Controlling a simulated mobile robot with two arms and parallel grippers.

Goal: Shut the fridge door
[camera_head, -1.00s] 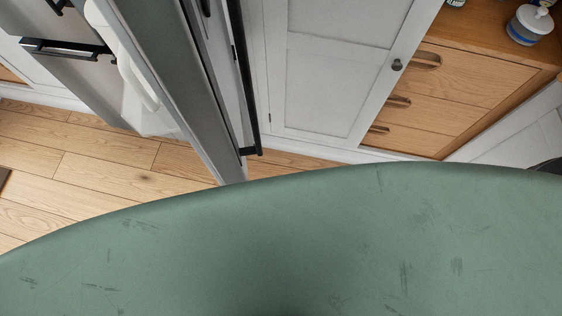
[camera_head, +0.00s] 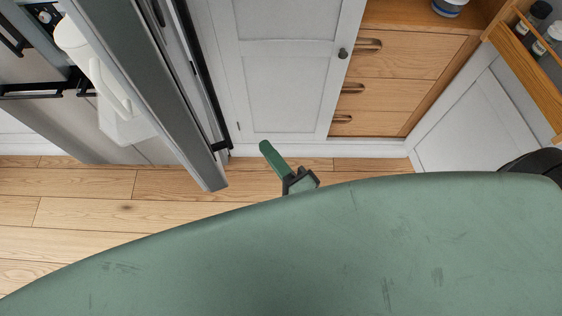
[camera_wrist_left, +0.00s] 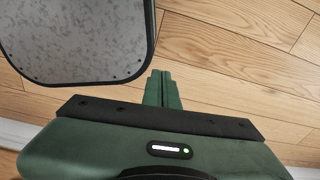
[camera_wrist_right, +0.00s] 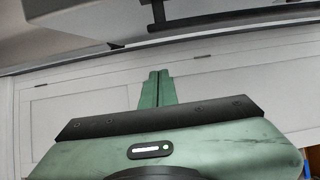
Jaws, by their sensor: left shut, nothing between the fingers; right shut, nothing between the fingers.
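The fridge door (camera_head: 150,95) stands open at the left of the head view. It is grey, seen edge-on from above, with a long black handle (camera_head: 203,80) on its right face and white shelving (camera_head: 95,75) on its inner, left face. My right gripper (camera_head: 266,148) is shut and empty, just right of the door's near end, with a gap between. In the right wrist view its closed fingers (camera_wrist_right: 158,78) show below a black handle bar (camera_wrist_right: 225,28). My left gripper (camera_wrist_left: 162,78) is shut and empty above the wood floor; it is outside the head view.
A white cabinet (camera_head: 285,65) with a dark knob stands behind my right gripper. Wooden drawers (camera_head: 410,75) and a small wooden rack with bottles (camera_head: 530,70) are at the right. Open plank floor (camera_head: 90,205) lies at the left, below the door.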

